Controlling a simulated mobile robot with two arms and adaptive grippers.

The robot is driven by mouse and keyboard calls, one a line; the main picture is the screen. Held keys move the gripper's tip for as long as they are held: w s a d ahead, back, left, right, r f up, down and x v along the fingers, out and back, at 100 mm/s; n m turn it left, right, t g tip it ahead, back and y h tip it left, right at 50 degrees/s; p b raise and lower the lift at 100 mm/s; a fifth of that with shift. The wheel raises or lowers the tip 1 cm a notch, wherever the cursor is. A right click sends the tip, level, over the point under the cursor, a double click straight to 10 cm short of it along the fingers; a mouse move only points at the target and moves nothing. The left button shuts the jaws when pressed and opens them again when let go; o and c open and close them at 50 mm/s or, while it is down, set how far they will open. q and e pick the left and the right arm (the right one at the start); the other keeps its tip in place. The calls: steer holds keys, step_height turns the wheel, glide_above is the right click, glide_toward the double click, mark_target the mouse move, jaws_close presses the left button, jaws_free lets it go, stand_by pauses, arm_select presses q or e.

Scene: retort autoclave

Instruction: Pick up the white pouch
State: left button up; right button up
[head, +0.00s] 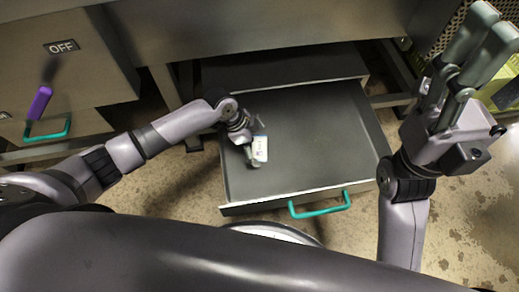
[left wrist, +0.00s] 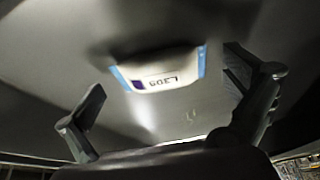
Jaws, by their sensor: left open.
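The white pouch (head: 260,148) lies in the open dark drawer, near its left side. In the left wrist view the pouch (left wrist: 165,72) shows blue ends and dark printing, upside down. My left gripper (head: 249,157) is over the drawer, right beside the pouch, and partly covers it in the head view. In the left wrist view its fingers (left wrist: 185,83) are spread wide, with the pouch beyond and between them, apart from both. My right gripper (head: 490,28) is raised at the right, away from the pouch; its fingers look apart and empty.
The drawer (head: 318,125) is pulled out, with a teal handle (head: 320,207) at its front; the rest of its floor is bare. A metal cabinet with an OFF label (head: 62,47) and a purple-gripped lever (head: 40,103) stands at the left. A green-yellow box (head: 497,88) is at the right.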

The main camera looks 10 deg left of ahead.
arm_select(q)
steer(key=shift+c, duration=0.5)
steer(key=c, duration=1.1)
